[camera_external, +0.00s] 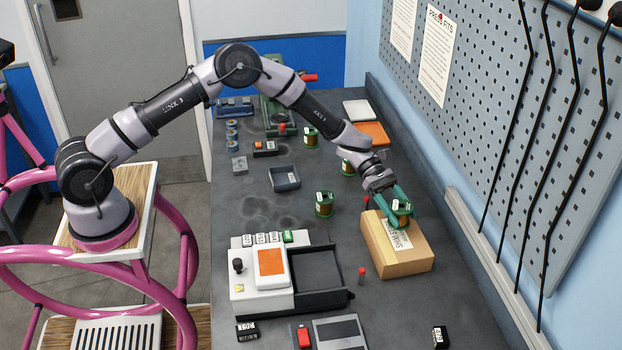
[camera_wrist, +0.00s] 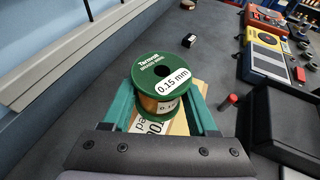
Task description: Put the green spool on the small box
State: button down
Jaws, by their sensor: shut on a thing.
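My gripper (camera_external: 402,213) is at the small cardboard box (camera_external: 377,252), with its green fingers shut on a green spool (camera_external: 402,207). In the wrist view the spool (camera_wrist: 161,87) stands upright between the two fingers of my gripper (camera_wrist: 162,115), and its top label reads 0.15 mm. The box (camera_wrist: 180,126) shows partly beneath and behind the spool. The spool is over the box top; I cannot tell whether it touches it. Similar green spools stand on the bench, one left of the box (camera_external: 325,204), one behind my wrist (camera_external: 348,168) and one farther back (camera_external: 310,136).
A white and black device with an orange panel (camera_external: 271,262) stands left of the box. A small red cylinder (camera_external: 362,274) stands between them. A grey tray (camera_external: 284,178) lies farther back. The pegboard wall (camera_external: 480,110) rises on the right. The bench front right is mostly clear.

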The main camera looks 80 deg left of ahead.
jog(key=shift+f, duration=1.75)
jog(key=shift+c, duration=0.9)
grip_release()
jog(key=shift+f, duration=0.15)
